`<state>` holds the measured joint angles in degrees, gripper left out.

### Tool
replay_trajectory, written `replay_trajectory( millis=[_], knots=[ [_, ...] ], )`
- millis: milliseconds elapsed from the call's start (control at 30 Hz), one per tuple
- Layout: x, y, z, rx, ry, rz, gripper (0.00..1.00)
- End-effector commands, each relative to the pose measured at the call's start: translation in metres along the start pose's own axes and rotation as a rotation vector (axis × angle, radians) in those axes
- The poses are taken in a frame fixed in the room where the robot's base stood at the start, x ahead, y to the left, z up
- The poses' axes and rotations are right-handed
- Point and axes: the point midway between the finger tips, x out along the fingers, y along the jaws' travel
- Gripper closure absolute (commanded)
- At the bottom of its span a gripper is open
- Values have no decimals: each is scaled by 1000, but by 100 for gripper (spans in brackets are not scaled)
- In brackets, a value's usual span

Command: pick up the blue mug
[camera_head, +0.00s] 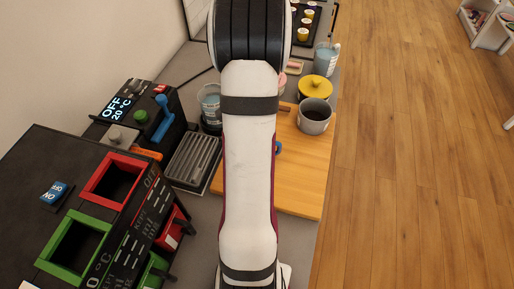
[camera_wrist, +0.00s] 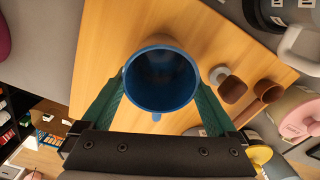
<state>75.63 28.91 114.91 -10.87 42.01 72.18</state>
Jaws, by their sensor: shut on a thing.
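The blue mug (camera_wrist: 160,72) is seen from above in the wrist view, its round open mouth facing the camera, with a small handle at its lower edge. My gripper (camera_wrist: 161,88) has its green fingers on either side of the mug and is shut on it. The wooden board (camera_wrist: 110,45) lies beneath. I cannot tell whether the mug touches the board. In the head view my arm hides the gripper and most of the mug; only a small blue part (camera_head: 278,147) shows beside the arm.
A grey mug with dark contents (camera_head: 314,117) and a yellow-lidded pot (camera_head: 316,88) stand at the board's far right. A machine with red and green frames (camera_head: 110,185) stands left.

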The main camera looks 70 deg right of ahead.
Motion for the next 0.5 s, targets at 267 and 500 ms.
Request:
replay_trajectory(
  millis=[267,500],
  knots=[
    [-19,-1,0,0,0,-4,82],
    [-58,17,-23,5,1,-4,82]
  ],
)
